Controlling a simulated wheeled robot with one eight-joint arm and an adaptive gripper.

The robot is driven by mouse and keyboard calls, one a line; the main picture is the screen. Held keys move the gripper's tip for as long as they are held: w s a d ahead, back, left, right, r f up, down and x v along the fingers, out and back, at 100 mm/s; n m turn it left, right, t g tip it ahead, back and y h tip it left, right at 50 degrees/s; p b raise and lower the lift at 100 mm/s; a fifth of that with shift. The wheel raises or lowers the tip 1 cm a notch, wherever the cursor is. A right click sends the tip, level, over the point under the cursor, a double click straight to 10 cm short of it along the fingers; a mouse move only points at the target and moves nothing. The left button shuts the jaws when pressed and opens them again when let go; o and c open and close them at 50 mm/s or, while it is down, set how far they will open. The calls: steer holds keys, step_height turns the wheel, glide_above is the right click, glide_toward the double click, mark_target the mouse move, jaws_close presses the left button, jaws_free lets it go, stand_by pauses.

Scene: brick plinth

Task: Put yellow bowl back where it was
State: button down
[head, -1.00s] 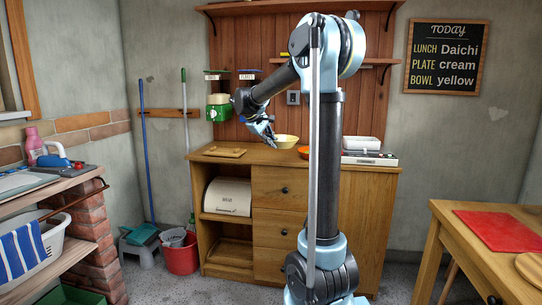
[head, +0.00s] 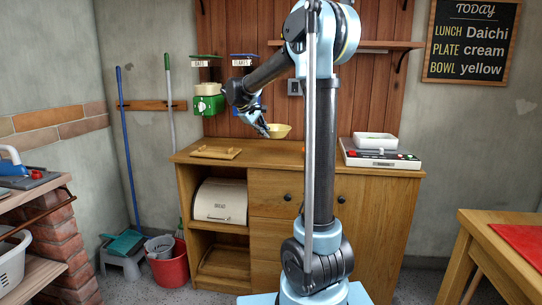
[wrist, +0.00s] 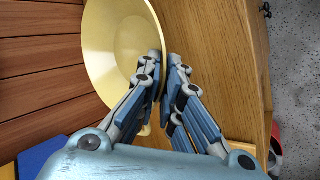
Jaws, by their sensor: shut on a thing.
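The yellow bowl (head: 279,131) shows just left of my arm's column in the head view, over the back of the wooden cabinet's top. My gripper (head: 266,131) is at the bowl's left side. In the wrist view the bowl (wrist: 118,45) fills the upper middle, and my gripper (wrist: 164,72) is shut on its rim, one finger inside and one outside. The bowl looks empty. Whether its base is clear of the cabinet top (head: 250,155) I cannot tell for certain.
A cutting board (head: 215,152) lies on the cabinet's left end. A white dish (head: 375,140) sits on a scale-like box (head: 380,156) at the right. Green (head: 208,100) and blue dispensers hang behind. The chalkboard (head: 469,42) reads "BOWL yellow". A red mat (head: 525,240) lies on the right table.

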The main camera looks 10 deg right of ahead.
step_height(320, 180, down, 9)
steer(key=shift+d+f, duration=0.1)
steer(key=shift+f, duration=0.05)
stand_by(0.4)
steer(key=c, duration=2)
jaws_free()
steer(key=shift+c, duration=0.2)
steer(key=v, duration=1.2)
